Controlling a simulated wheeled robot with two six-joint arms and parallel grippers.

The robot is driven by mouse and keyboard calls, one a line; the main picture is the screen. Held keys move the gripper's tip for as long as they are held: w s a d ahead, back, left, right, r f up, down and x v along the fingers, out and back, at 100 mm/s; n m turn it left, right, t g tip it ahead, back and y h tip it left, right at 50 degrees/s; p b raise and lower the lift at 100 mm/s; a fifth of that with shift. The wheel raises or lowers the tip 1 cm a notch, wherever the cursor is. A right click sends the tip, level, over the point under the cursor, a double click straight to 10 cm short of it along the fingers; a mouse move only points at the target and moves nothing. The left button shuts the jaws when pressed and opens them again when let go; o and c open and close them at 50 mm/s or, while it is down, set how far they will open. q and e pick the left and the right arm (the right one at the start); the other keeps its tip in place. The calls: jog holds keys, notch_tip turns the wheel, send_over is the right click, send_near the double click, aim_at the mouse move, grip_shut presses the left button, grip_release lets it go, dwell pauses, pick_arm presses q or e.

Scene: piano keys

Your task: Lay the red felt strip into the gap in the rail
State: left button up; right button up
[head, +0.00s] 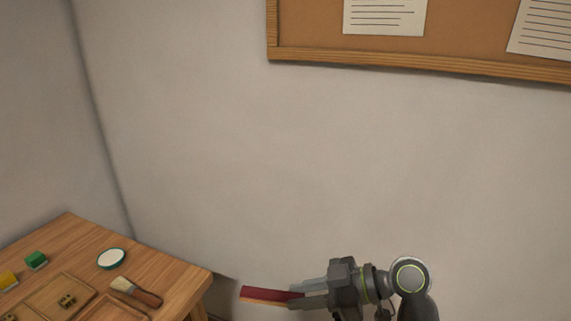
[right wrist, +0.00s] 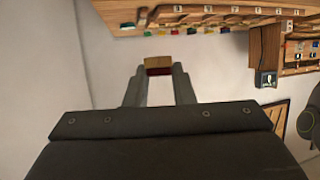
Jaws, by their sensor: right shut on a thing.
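The red felt strip (head: 268,295) has a dark red top and an orange-tan lower edge. My right gripper (head: 297,294) is shut on one end of it and holds it out to the left, in the air beside the table's right corner. In the right wrist view the strip (right wrist: 158,67) shows end-on between the two fingertips, red with a tan band. The gap in the rail cannot be made out in either view. My left gripper is not in view.
A wooden table (head: 185,270) stands lower left, with a green block (head: 37,260), a white round dish (head: 111,258), a brush (head: 136,291) and shallow trays. A corkboard (head: 460,57) hangs on the wall. The right wrist view shows wooden structures with numbered labels (right wrist: 208,9).

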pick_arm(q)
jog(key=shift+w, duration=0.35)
pick_arm(e)
jog(key=w+d+r+m+t+h, duration=0.1)
jog(key=d+r+m+t+h, duration=0.4)
jog(key=d+m, duration=0.3)
jog(key=w+d+r+m+t+h, duration=0.2)
jog(key=d+r+m+t+h, duration=0.3)
jog(key=d+m+h, duration=0.3)
jog(key=shift+d+r+t, duration=0.15)
jog(key=shift+d+t, duration=0.2)
jog(key=shift+t, duration=0.55)
jog(key=shift+w, duration=0.1)
